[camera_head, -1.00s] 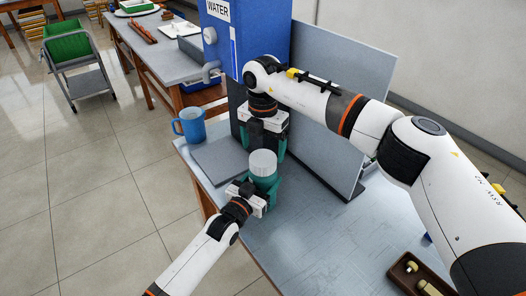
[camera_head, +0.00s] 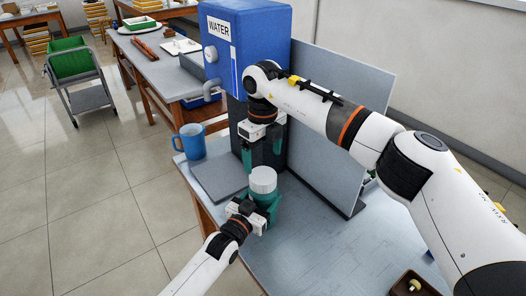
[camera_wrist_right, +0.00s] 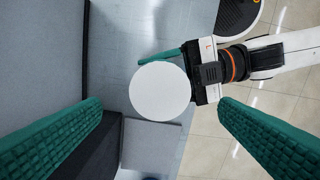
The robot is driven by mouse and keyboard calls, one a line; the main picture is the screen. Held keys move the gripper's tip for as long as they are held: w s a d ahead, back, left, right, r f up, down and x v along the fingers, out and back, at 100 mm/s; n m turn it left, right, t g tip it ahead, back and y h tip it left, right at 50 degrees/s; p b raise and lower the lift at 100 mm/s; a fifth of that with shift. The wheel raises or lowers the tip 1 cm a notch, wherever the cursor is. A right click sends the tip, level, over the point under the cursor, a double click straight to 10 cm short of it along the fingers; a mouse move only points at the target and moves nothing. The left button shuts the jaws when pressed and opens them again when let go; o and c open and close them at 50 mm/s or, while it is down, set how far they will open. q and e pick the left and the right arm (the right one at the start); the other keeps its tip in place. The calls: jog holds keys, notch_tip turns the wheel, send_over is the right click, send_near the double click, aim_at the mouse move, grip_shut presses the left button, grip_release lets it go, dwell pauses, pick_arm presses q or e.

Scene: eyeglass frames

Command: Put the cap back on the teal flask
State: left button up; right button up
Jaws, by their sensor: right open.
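The teal flask (camera_head: 264,199) is upright above the table, with the round white cap (camera_head: 263,180) at its top. My left gripper (camera_head: 258,213) is around the flask's body from the front and looks shut on it. My right gripper (camera_head: 263,158) points down, open and empty, above and behind the cap. In the right wrist view the cap (camera_wrist_right: 160,92) is a plain white disc between the two teal fingers, clear of both. The cap hides the flask below it there. Whether the cap is fully seated cannot be told.
A blue water dispenser (camera_head: 245,45) and an upright grey panel (camera_head: 340,120) stand behind. A blue mug (camera_head: 187,142) stands at the table's left edge beside a flat grey slab (camera_head: 216,178). A small brown tray (camera_head: 412,286) is at front right. The table's middle is clear.

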aim_at(263, 175)
jog(key=shift+r+n, duration=0.3)
jog(key=shift+n, duration=1.1)
jog(key=shift+f, duration=0.1)
jog(key=shift+f, duration=3.95)
jog(key=shift+c, duration=0.5)
jog(key=c, duration=0.9)
jog(key=o, duration=1.2)
jog(key=shift+c, duration=0.2)
jog(key=shift+r, duration=0.15)
notch_tip(263, 175, up, 12)
